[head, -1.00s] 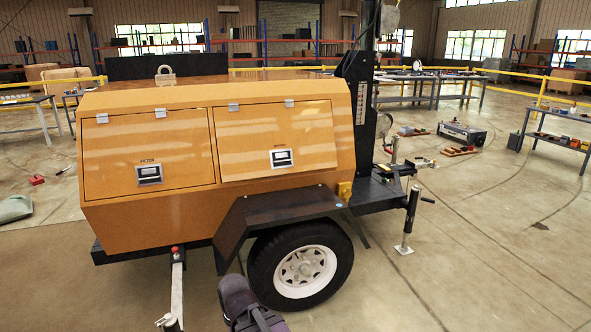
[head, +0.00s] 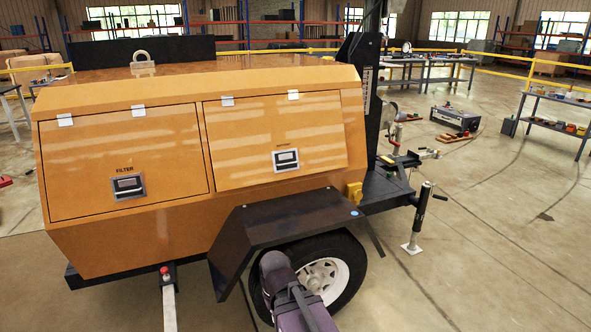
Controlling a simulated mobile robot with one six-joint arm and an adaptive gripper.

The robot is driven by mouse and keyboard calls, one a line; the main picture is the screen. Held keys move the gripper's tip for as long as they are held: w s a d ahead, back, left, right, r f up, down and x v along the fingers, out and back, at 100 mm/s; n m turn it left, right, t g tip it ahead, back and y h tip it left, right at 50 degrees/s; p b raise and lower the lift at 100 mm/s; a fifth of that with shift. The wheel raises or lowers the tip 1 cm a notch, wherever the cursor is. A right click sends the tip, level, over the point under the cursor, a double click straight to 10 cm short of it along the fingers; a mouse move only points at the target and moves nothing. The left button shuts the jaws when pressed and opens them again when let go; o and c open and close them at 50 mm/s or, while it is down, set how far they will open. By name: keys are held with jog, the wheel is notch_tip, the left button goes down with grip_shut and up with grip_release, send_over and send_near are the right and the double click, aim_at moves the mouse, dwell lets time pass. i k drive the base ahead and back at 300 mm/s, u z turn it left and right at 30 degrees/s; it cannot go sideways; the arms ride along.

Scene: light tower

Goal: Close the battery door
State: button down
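An orange light tower trailer stands in front of me with two hinged doors on its sloping side. The right door (head: 275,117) has a silver latch handle (head: 286,160) low in its middle, under a small label too blurred to read. It is likely the battery door, since the left door (head: 120,150) is marked FILTER. The right door lies down close to the body; I cannot tell whether it is fully shut or slightly ajar. Part of my arm shows at the bottom, in front of the wheel. My gripper is not in view.
A dark fender (head: 290,222) and a wheel (head: 330,280) stick out below the right door. A jack (head: 420,215) stands at the right, and a bar (head: 169,300) with a red knob projects at lower left.

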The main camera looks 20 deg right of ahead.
aim_at(254, 142)
jog(key=u, duration=0.15)
jog(key=i, duration=1.1)
jog(key=u, duration=0.35)
